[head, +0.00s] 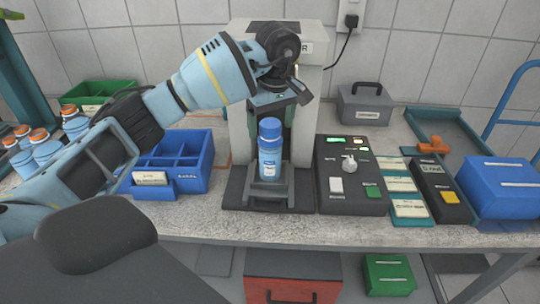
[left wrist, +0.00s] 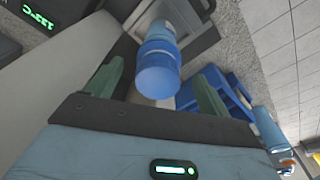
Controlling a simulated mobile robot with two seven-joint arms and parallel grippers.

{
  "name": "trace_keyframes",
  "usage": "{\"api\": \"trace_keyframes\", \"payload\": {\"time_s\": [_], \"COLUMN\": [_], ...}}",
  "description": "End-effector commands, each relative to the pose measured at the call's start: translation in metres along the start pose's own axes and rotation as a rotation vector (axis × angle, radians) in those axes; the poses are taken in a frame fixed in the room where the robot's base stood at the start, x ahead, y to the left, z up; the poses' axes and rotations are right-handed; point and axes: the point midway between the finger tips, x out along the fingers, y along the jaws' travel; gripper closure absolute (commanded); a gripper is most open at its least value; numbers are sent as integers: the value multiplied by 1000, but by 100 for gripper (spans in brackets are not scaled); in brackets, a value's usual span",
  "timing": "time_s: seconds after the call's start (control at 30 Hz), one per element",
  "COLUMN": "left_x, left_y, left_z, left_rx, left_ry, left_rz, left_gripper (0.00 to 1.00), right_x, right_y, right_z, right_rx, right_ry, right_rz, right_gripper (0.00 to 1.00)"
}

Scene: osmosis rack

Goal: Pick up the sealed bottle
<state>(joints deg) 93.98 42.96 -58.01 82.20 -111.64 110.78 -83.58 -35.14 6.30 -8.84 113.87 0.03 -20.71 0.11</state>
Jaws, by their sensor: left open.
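The sealed bottle (head: 270,155), light blue with a darker blue cap and a white label, stands upright on the dark platform (head: 238,187) of the pale machine. My left gripper (head: 278,108) is above and just behind the cap, pointing down. In the left wrist view my left gripper (left wrist: 159,70) is open, its two green fingers spread to either side of the bottle's cap (left wrist: 158,72). I cannot tell whether the fingers touch the bottle. My right gripper is not in view.
The pale machine (head: 315,90) rises close behind the bottle. A blue divided rack (head: 197,175) stands left of it, with several orange-capped bottles (head: 40,150) farther left. A dark control panel (head: 335,165) is to the right. Bare counter shows in front (head: 300,230).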

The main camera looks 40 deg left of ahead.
Motion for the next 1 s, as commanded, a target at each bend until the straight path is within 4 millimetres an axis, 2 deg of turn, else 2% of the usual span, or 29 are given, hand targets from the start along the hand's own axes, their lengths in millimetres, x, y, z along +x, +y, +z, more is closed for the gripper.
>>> {"api": "trace_keyframes", "payload": {"time_s": [0.27,0.57,0.67,1.0], "left_x": [36,42,42,42], "left_y": [0,0,0,1], "left_z": [-4,-4,-4,-4], "left_rx": [0,-1,-1,-1], "left_ry": [-1,0,0,0], "left_rz": [-1,1,1,1], "left_gripper": [19,19,29,74], "right_x": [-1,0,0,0], "right_y": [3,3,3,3], "right_z": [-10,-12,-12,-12], "right_rx": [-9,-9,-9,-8], "right_ry": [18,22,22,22], "right_rz": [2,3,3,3], "right_gripper": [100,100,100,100]}}
